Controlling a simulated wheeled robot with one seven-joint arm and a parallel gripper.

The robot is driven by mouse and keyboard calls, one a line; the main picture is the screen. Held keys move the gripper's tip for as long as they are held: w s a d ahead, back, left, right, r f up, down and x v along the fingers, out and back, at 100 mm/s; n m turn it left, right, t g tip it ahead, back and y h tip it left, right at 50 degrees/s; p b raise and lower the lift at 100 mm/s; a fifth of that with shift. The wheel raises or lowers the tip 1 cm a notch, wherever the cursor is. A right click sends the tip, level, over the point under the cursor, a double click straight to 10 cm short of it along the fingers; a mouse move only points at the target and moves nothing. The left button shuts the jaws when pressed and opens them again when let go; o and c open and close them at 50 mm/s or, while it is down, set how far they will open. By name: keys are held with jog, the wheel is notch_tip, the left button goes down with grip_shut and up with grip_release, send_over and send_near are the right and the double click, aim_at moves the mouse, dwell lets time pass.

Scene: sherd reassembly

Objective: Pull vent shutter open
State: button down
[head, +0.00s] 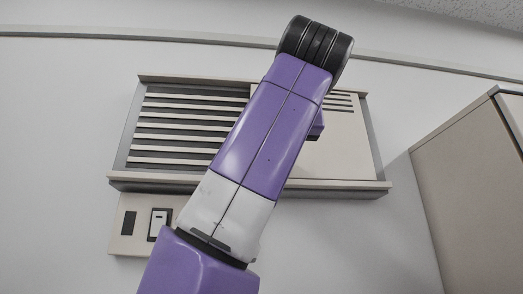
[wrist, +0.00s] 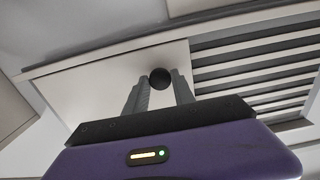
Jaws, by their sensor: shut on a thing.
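The vent (head: 190,182) is a wide frame on the wall, with dark and pale slats (head: 175,133) bare in its left part in the head view. The shutter (head: 340,150) is a plain pale panel over the right part; the wrist view shows it too (wrist: 105,88), with the slats (wrist: 255,72) to its right. A round black knob (wrist: 160,78) stands on the shutter. My gripper (wrist: 159,82) has one finger on each side of the knob and is shut on it. In the head view my arm hides the gripper and knob.
A small wall box (head: 129,245) with a switch-like plate sits below the vent at left. A beige cabinet (head: 470,190) stands at the right, apart from the vent. A pale rail (head: 120,36) runs along the wall above.

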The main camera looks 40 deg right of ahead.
jog(key=shift+s+d, duration=0.25)
jog(key=c, duration=1)
grip_release()
jog(key=shift+c, duration=0.2)
jog(key=shift+a, duration=0.1)
jog(key=b+v, duration=0.2)
jog(key=v, duration=0.5)
jog(key=shift+s+b, duration=0.25)
jog(key=shift+b, duration=0.05)
jog(key=shift+s+a, duration=0.1)
jog(key=shift+a, duration=0.15)
